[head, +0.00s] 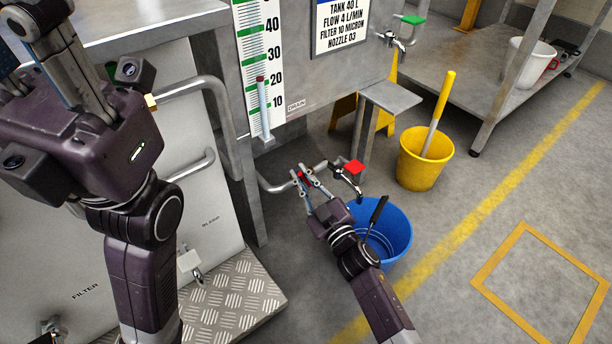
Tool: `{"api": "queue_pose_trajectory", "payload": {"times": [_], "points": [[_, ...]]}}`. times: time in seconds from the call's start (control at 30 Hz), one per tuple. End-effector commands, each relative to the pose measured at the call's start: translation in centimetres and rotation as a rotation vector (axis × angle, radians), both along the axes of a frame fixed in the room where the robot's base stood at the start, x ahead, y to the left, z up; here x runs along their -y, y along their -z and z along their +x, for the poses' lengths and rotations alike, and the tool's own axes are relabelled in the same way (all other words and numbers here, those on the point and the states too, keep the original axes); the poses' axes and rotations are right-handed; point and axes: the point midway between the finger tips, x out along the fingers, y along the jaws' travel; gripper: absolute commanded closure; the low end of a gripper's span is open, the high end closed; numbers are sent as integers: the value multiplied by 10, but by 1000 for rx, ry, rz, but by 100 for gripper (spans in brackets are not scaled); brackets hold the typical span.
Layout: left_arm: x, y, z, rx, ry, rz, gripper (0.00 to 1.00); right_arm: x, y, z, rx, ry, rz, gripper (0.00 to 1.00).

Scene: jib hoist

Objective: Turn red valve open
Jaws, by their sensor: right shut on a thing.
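My right gripper (304,177) is low in front of the tank, at the pipe that comes out near the DRAIN label. It is shut on a small red part, the red valve (303,178), which shows between its fingers and is mostly hidden by them.
A yellow bucket (426,158) with a yellow-handled tool stands on the floor to the right. A tap with a green handle (412,20) is on the tank above. Cabinet handles and a tread-plate step (235,300) are at the left. Floor at lower right is clear.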

Motion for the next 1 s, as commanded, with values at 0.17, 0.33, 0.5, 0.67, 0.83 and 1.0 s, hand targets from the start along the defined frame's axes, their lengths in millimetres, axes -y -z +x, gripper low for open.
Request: {"api": "queue_pose_trajectory", "payload": {"times": [0.17,0.33,0.5,0.67,0.83,1.0], "points": [[1,0,-6,20,-1,1,70,-3,5,-3,42,1,-60,100],[1,-2,-8,28,-1,3,70,-5,5,-4,64,1,-90,100],[2,-3,-7,27,-2,4,70,-6,5,-5,70,1,-98,100],[2,-3,-7,27,-1,5,70,-6,5,-5,69,0,-98,100],[1,-3,-8,27,0,3,70,-6,5,-5,69,0,-97,84],[1,-3,-8,29,0,3,70,-6,5,-4,69,1,-97,72]]}}
